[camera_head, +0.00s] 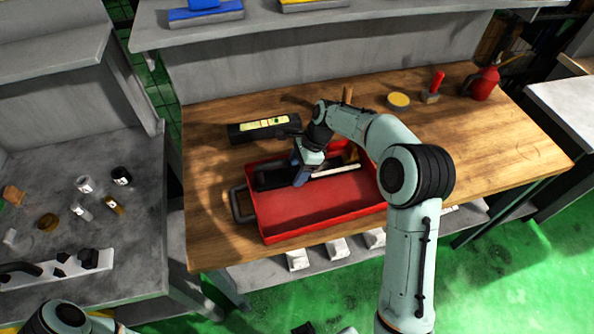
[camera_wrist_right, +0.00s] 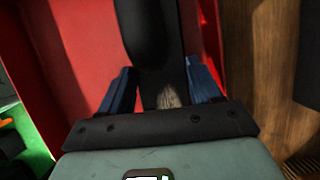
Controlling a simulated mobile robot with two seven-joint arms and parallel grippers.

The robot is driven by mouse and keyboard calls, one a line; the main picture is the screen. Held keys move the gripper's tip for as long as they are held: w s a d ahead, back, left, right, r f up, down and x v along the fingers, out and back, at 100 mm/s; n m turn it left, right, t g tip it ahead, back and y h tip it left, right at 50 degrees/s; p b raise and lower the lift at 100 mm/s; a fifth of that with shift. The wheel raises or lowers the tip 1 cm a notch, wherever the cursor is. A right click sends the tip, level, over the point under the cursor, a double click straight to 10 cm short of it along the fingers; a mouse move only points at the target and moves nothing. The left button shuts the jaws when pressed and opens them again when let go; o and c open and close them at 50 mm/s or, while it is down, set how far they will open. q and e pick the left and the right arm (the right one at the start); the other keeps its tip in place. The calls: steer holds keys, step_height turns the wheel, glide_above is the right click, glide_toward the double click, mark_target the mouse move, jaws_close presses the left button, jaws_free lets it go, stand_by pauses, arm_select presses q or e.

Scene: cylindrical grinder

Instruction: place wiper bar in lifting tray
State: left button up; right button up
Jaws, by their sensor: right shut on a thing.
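The lifting tray (camera_head: 320,210) is a red open tray with dark handles on the wooden bench. It fills much of the right wrist view too (camera_wrist_right: 75,40). My right gripper (camera_head: 301,177) is over the back left part of the tray. Its blue fingers are shut on a long dark bar, the wiper bar (camera_head: 272,177), which runs between them in the right wrist view (camera_wrist_right: 157,75). The bar lies within the tray's outline near its back wall; whether it touches the floor I cannot tell. My left gripper is not in view; only part of the left arm shows at lower left.
A black level with a yellow window (camera_head: 264,128) lies behind the tray. A yellow round tin (camera_head: 398,100) and a red oil can (camera_head: 482,83) stand farther right. A pale strip (camera_head: 336,171) lies in the tray. The bench's right side is largely clear.

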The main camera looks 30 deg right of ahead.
steer(key=shift+f, duration=0.3)
steer(key=o, duration=1.6)
steer(key=shift+f, duration=0.2)
steer(key=shift+r, duration=0.15)
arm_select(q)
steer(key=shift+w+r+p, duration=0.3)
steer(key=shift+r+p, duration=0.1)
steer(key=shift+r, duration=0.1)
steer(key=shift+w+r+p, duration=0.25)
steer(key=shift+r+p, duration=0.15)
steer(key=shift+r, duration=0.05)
arm_select(e)
steer(key=v, duration=1.2)
steer(key=shift+s, duration=0.1)
